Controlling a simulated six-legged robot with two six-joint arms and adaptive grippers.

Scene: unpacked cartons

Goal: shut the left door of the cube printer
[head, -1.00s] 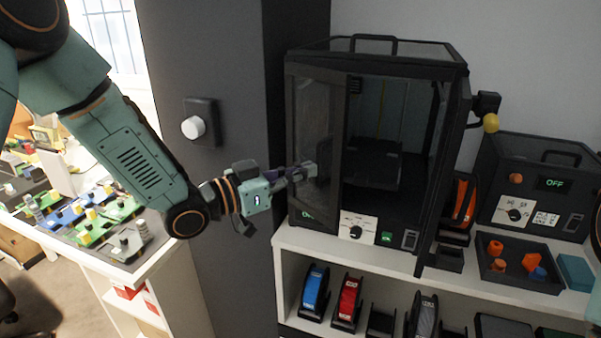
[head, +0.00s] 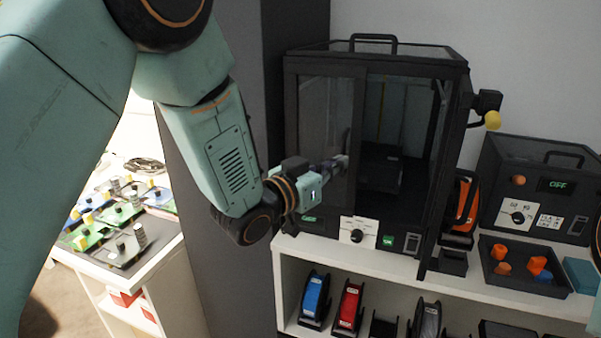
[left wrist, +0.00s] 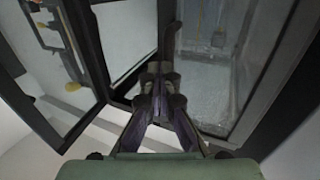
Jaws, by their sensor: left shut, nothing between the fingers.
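The cube printer (head: 405,68) is the black framed box on the white shelf unit in the head view. Its left door (head: 318,115) is a dark glazed panel hinged at the left side and stands partly open. My left gripper (head: 341,163) is shut and empty, its tips at the door's free-edge side, at mid height. Contact cannot be told for certain. The shut fingers also show in the left wrist view (left wrist: 160,85), among dark frames and glass. The right door (head: 436,165) stands open, nearly edge-on. My right gripper is out of view.
A black box with an OFF display (head: 533,185) and a tray of orange and blue parts (head: 525,280) stand at the right. Spools (head: 348,305) fill the lower shelf. A dark cabinet (head: 225,60) rises left of the printer, beside a cluttered table (head: 140,268).

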